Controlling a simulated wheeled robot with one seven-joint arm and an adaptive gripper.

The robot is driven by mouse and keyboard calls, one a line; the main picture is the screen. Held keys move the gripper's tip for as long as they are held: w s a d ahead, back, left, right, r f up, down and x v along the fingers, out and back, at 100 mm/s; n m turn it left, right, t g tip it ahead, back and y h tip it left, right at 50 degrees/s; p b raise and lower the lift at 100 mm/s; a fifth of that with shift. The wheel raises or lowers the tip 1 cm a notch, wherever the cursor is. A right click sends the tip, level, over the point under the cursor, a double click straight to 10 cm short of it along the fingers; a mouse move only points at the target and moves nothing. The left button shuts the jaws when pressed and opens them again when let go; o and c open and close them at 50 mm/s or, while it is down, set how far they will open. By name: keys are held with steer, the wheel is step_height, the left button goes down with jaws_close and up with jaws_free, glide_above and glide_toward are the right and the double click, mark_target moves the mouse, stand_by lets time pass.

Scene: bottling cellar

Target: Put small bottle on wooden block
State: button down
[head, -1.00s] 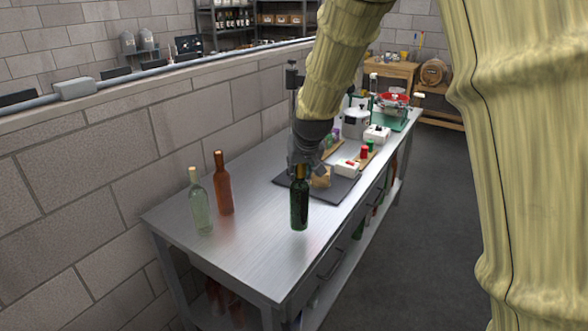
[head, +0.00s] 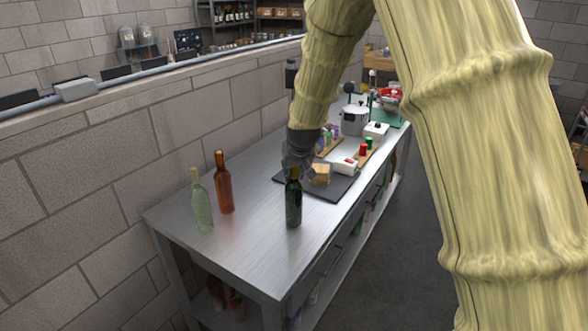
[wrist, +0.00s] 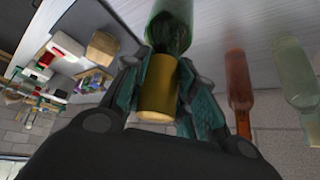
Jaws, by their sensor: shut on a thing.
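A small dark green bottle (head: 293,204) with a gold neck stands upright in my gripper (head: 294,172). The wrist view shows the gripper's fingers (wrist: 160,95) closed around the bottle's gold neck (wrist: 157,88), with the green body (wrist: 170,22) beyond. I cannot tell whether its base touches the table. The wooden block (head: 320,175) is a light brown piece on the dark mat (head: 318,190), just behind and to the right of the bottle in the head view. The block also shows in the wrist view (wrist: 102,48), and its top looks empty.
A clear pale green bottle (head: 201,206) and an amber bottle (head: 224,188) stand on the left of the steel table (head: 255,240). A white box with a red top (head: 344,166), a pot (head: 354,120) and small coloured items lie beyond the block. The table's front is clear.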

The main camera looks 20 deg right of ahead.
steer(key=shift+f, duration=0.2)
steer(key=c, duration=1.1)
jaws_free()
steer(key=shift+f, duration=0.1)
steer(key=shift+c, duration=0.2)
